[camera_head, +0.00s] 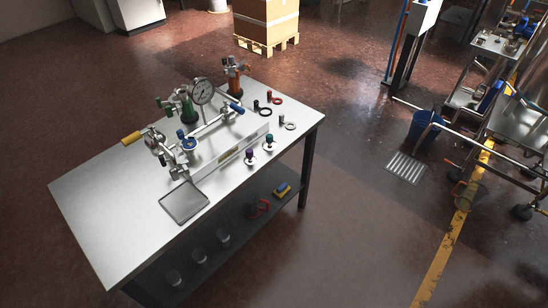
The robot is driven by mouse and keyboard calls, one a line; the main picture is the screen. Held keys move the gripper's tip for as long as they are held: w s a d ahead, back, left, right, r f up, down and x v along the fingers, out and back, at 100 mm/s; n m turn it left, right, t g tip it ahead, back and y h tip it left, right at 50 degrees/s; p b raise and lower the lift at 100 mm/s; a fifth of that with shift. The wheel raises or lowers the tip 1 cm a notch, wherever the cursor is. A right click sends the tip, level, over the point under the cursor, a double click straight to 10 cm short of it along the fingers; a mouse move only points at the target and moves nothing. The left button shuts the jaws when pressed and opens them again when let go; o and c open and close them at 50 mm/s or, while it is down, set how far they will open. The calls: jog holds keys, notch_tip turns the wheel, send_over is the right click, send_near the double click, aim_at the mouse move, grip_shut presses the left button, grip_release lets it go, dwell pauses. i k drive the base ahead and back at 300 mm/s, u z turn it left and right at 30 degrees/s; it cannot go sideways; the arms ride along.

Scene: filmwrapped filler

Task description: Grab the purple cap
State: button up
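A small item with a purple top (249,153) and a pale lower part stands on the metal table (100,217), at the table's right front edge. It looks like the purple cap, but it is too small to make out in detail.
A filler with a round gauge (202,91), valves and coloured handles fills the table's middle, left of the cap. A shallow tray (184,202) lies in front. Rings and small fittings (265,111) lie behind. Cups (198,256) stand on the lower shelf.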

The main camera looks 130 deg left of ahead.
aim_at(249, 160)
jog(key=z, duration=3.15)
jog(key=k, duration=1.85)
jog(key=u, duration=0.05)
